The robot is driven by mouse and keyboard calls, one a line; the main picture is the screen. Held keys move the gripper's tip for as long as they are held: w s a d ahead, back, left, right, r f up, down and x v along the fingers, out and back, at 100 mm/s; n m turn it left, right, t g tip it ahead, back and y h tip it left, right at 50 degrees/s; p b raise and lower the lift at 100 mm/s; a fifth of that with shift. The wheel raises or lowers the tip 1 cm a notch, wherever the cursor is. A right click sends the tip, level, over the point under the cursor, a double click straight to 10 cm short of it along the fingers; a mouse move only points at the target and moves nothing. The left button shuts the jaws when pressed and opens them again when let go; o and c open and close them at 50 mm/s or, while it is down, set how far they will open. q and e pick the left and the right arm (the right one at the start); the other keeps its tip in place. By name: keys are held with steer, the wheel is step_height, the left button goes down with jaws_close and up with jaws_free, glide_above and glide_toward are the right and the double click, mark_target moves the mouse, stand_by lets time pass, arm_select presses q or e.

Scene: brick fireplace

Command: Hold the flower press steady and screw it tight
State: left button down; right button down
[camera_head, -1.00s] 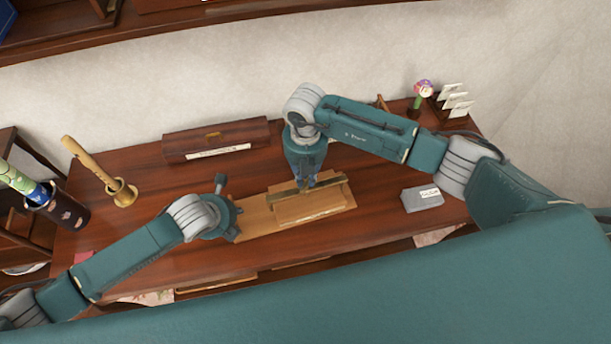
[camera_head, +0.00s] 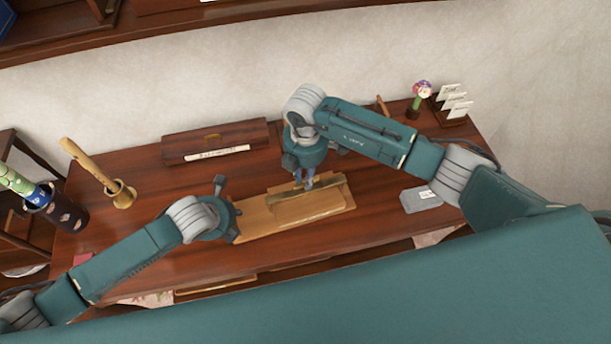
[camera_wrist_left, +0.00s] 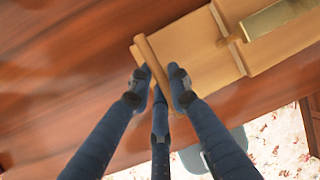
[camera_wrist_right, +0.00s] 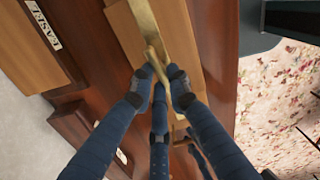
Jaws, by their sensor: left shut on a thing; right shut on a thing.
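The flower press (camera_head: 262,222) lies on the desk, a light wooden base with a smaller raised plate and a brass bar (camera_head: 331,189) across its top. In the left wrist view a wooden crosspiece (camera_wrist_left: 147,57) sits at its end, and my left gripper (camera_wrist_left: 160,76) is shut on it. In the head view my left wrist hides those fingertips. My right gripper (camera_head: 304,183) points down over the bar. In the right wrist view it (camera_wrist_right: 161,74) is shut on a brass screw handle (camera_wrist_right: 154,58), which the fingers partly cover.
A long wooden box (camera_head: 215,142) stands behind the press. A grey block (camera_head: 421,198) lies to its right. A brass holder with a wooden stick (camera_head: 122,195) stands at left, and a flower stand (camera_head: 415,108) and card holder (camera_head: 455,105) at back right.

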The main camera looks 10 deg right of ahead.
arm_select(q)
steer(key=shift+s+f, duration=0.1)
arm_select(e)
steer(key=shift+w+r, duration=0.1)
steer(key=shift+w, duration=0.05)
steer(key=c, duration=1.7)
jaws_free()
steer(key=shift+o, duration=0.2)
step_height(320, 180, up, 12)
arm_select(q)
steer(key=c, duration=1.5)
jaws_free()
steer(key=shift+c, duration=0.2)
